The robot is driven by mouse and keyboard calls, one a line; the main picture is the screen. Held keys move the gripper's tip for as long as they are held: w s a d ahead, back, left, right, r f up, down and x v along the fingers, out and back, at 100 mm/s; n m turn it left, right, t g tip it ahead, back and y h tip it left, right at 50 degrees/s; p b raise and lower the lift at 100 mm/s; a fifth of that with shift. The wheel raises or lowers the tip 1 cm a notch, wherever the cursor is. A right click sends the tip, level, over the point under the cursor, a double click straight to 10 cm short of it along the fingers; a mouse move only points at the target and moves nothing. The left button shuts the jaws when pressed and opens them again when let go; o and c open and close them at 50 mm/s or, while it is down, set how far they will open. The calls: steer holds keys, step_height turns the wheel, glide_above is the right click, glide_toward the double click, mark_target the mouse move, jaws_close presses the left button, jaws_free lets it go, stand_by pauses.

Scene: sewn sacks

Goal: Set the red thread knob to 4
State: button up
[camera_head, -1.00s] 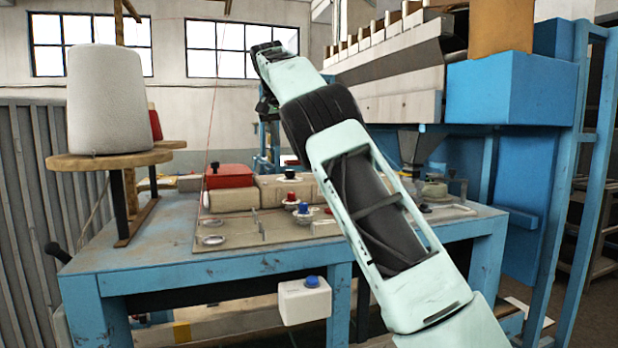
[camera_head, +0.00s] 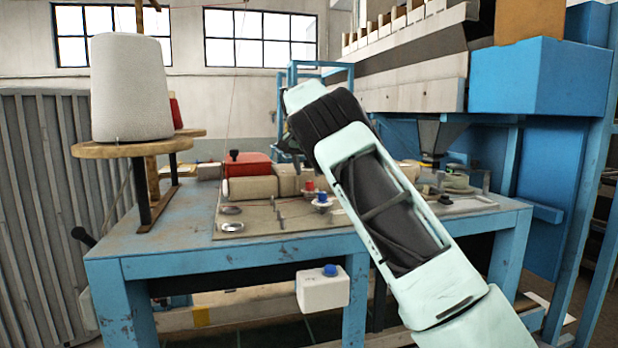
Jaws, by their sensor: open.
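The red thread knob (camera_head: 309,186) is a small red knob on a pale round base, standing on the machine panel (camera_head: 262,222) on the blue table. It is small here, and I cannot read its dial or setting. A blue knob (camera_head: 322,197) on a similar pale base stands just right of it and nearer. My arm reaches up and left across the view, passing close to the right of both knobs in the picture. Its far end is above and behind them.
A large white thread cone (camera_head: 130,88) is on a wooden stand at left. A white box with a blue button (camera_head: 323,290) hangs at the table's front. Blue machinery (camera_head: 540,80) fills the right.

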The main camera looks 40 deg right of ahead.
mark_target(310, 182)
steer(key=shift+p+x, duration=0.45)
steer(key=shift+x, duration=1.4)
jaws_close()
steer(key=shift+n+t+y+b, duration=0.4)
steer(key=shift+n+t+b, duration=0.15)
steer(key=shift+n, duration=0.85)
jaws_free()
